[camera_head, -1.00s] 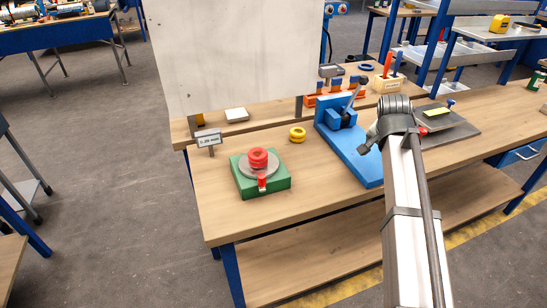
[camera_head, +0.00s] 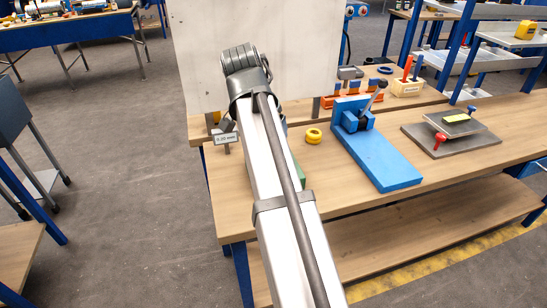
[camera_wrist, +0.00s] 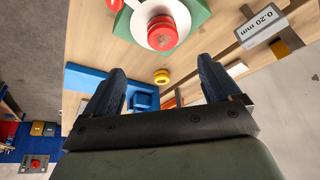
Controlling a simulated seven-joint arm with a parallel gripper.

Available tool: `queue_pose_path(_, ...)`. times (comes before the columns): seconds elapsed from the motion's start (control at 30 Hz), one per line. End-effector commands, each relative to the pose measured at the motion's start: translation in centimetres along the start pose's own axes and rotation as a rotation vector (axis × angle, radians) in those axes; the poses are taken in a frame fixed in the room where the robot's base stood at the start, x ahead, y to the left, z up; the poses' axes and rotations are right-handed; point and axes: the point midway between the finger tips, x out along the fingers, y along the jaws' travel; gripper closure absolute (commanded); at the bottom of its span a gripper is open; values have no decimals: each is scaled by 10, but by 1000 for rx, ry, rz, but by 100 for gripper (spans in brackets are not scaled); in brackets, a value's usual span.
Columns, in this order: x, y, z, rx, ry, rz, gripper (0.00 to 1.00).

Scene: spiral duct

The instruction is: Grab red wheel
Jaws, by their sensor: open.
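The red wheel (camera_wrist: 162,33) looks like a thick red round piece lying on a pale disc (camera_wrist: 140,27) on a green base (camera_wrist: 195,12), at the top of the wrist view. In the head view my arm hides the wheel, and only a sliver of the green base (camera_head: 299,170) shows. My gripper (camera_wrist: 161,66) is open and empty. Its two dark fingers stand wide apart, and the wheel appears beyond their tips, between them in the picture and apart from them. The fingers are hidden in the head view.
A yellow ring (camera_head: 313,136) lies on the bench near a blue lever fixture (camera_head: 375,150). A grey plate fixture (camera_head: 450,135) with a red knob stands farther right. A label sign (camera_head: 225,139) stands left of my arm. A pale upright panel (camera_head: 300,50) rises behind.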

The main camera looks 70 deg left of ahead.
Motion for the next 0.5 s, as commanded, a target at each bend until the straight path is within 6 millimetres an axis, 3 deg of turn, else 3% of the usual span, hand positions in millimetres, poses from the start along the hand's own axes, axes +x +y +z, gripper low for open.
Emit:
queue_pose_path(0.17, 6, -5, 4, -7, -2, 1, 10)
queue_pose_path(0.5, 62, -4, 4, -7, -2, 1, 10)
